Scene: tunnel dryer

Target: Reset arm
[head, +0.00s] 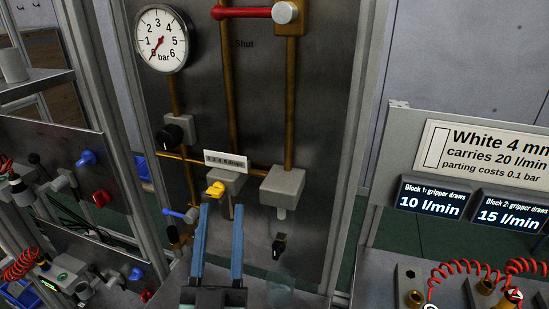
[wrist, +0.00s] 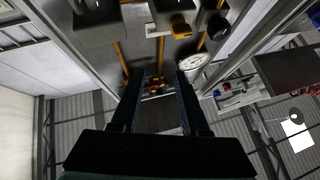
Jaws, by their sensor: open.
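My gripper (head: 220,209) is open, its two blue fingers pointing up and away in front of the dark valve panel (head: 330,130). Nothing shows between the fingers. In the wrist view my gripper (wrist: 157,82) also shows open and empty, with panel pipes beyond it. In the head view the fingertips appear just below the yellow knob (head: 215,188) and the grey block behind it. I cannot tell the exact gap to them, or whether they touch. My arm is mostly out of view.
A gauge (head: 160,38) reads near zero. A red lever (head: 243,12) lies across the top. A blue lever (head: 178,213) is left of my fingers, a grey block (head: 283,185) right. A translucent vessel (head: 281,289) stands lower right. Red coiled hoses (head: 467,269) lie at far right.

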